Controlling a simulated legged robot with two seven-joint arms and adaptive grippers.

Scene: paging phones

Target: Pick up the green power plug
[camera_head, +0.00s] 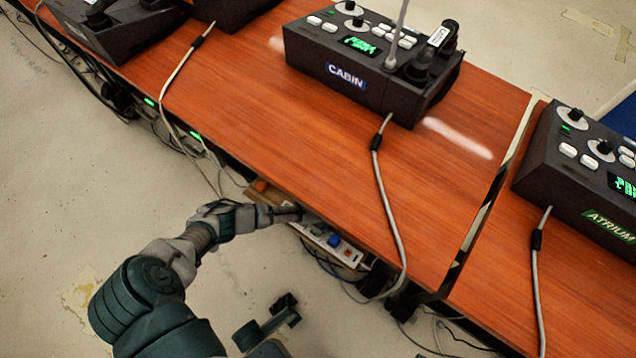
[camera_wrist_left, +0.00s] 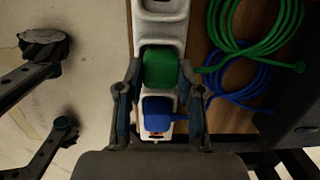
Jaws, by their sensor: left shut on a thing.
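The green power plug (camera_wrist_left: 160,68) sits at the white power strip (camera_wrist_left: 160,30) in the left wrist view. My left gripper (camera_wrist_left: 160,72) has one fingertip on each side of the green plug and is shut on it. I cannot tell whether the plug is raised from its socket. In the head view my left gripper (camera_head: 300,213) reaches under the table edge, and the green plug is hidden there.
A blue plug (camera_wrist_left: 157,110) sits beside the green one, between the lower fingers. Coiled green cable (camera_wrist_left: 262,45) and blue cable (camera_wrist_left: 235,78) lie to the right. The wooden table (camera_head: 300,130) overhangs the strip (camera_head: 330,240). A grey cable (camera_head: 388,205) hangs over its edge.

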